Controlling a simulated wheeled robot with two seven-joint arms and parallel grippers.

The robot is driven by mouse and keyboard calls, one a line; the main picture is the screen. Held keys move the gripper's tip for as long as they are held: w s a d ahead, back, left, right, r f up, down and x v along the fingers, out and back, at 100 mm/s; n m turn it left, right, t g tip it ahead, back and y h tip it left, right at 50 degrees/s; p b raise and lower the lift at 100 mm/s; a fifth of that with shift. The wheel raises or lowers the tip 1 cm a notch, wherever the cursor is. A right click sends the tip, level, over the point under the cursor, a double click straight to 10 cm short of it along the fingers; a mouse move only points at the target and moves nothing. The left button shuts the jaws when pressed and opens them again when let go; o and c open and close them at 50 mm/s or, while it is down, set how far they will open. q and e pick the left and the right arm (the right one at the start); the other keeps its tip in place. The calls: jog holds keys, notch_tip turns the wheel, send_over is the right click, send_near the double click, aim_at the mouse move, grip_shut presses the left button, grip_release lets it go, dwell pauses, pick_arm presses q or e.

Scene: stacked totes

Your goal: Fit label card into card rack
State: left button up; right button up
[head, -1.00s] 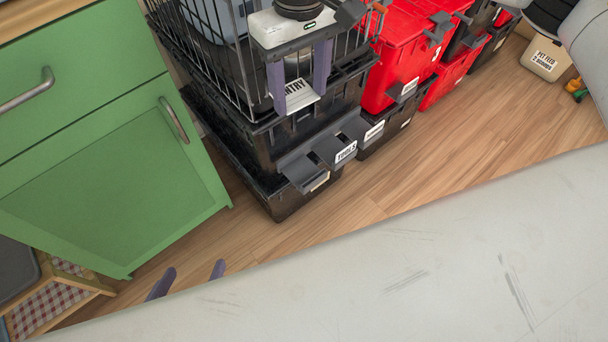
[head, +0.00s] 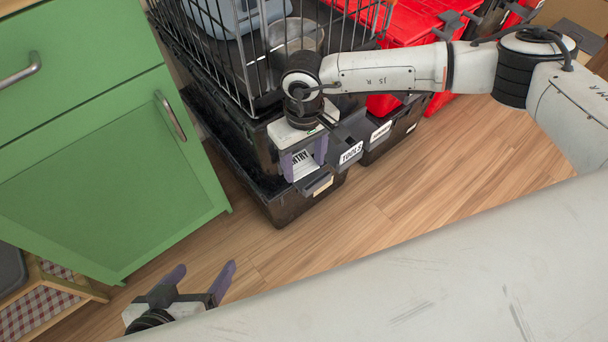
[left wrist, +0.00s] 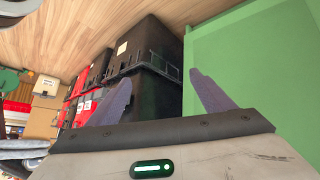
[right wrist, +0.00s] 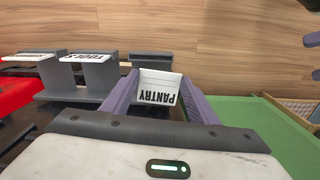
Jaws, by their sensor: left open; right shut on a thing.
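The white label card (head: 302,158), printed PANTRY, is between the purple fingers of my right gripper (head: 303,170), which is shut on it. In the right wrist view the card (right wrist: 158,86) is face-on with its print upside down. The grey card rack (right wrist: 118,88) is on the front of the black totes. It carries a TOOLS card (head: 351,152) and another card (head: 381,132) to its right. The held card is at the rack's left-end holder; I cannot tell whether they touch. My left gripper (head: 202,284) is open and empty, low over the floor.
A wire cage (head: 243,50) stands on the black totes (head: 252,185). Red totes (head: 412,38) are to the right. A green cabinet (head: 110,180) stands at the left. The wooden floor (head: 430,175) in front is clear.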

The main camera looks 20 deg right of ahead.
aim_at(304, 170)
pick_arm(q)
jog(key=shift+w+d+f+g+b, duration=0.1)
jog(key=shift+d+f+g+b, duration=0.25)
jog(key=shift+b, duration=0.2)
pick_arm(e)
jog(key=shift+f, duration=2.3)
jog(key=shift+f+b, duration=0.3)
jog(key=o, duration=1.1)
pick_arm(q)
jog(key=shift+d+f+m, duration=0.15)
jog(key=shift+d+m, duration=0.05)
jog(key=shift+m, duration=0.1)
